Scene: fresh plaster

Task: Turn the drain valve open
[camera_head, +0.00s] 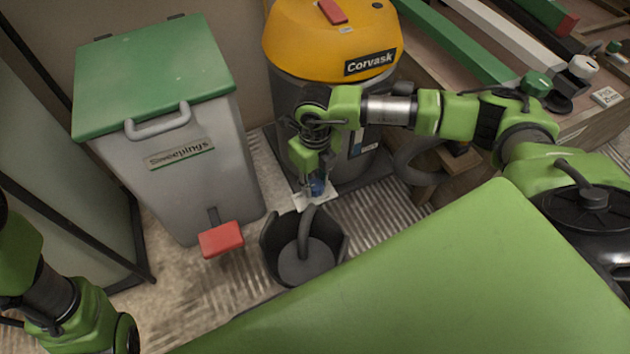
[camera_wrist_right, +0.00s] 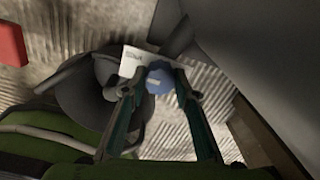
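The drain valve's blue knob (camera_head: 317,186) sits low at the front of the yellow and grey Corvask vacuum (camera_head: 330,60). In the right wrist view the blue knob (camera_wrist_right: 158,79) lies between the tips of my right gripper (camera_wrist_right: 159,84), in front of a white tag (camera_wrist_right: 134,60). The fingers are spread, one on each side of the knob; I cannot tell whether they touch it. In the head view my right gripper (camera_head: 314,176) points down at the knob and partly hides it. My left gripper is out of view.
A black bucket (camera_head: 274,240) with a grey hose (camera_head: 304,232) in it stands just in front of the valve. A grey Sweepings bin (camera_head: 185,185) with green lid and red pedal (camera_head: 221,239) stands left. A workbench (camera_head: 440,75) is at right.

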